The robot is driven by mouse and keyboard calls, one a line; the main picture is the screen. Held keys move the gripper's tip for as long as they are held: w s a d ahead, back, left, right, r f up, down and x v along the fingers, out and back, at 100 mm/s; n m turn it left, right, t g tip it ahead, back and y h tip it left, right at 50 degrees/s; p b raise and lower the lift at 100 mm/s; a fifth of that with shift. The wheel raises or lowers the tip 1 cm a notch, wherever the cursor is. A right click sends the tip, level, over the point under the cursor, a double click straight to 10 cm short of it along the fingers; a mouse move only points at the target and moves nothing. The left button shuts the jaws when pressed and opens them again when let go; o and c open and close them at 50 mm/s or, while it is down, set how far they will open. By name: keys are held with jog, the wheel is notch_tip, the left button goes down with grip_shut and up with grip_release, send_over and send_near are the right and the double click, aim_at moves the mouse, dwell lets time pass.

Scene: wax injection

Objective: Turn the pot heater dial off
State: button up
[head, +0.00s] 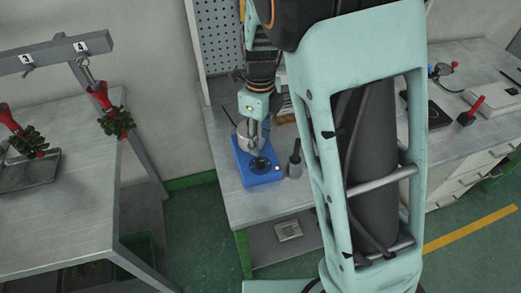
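The blue pot heater (263,180) sits on the workbench, left of my arm. A grey metal pot (243,134) shows at its back, partly hidden by my gripper. My gripper (254,146) points down over the heater, in front of the pot. Its fingers look close together, but they are too small to tell whether they are shut or touching anything.
A dark-handled grey tool (295,160) stands just right of the heater. A pegboard (218,35) rises behind the bench. At left, a table (70,150) has a rail with red clamps holding green pieces (115,121). Green floor (190,235) lies between the tables.

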aim_at(260, 161)
notch_tip(260, 161, down, 9)
jog(key=shift+r+b, duration=0.15)
jog(key=shift+b, duration=0.2)
grip_shut()
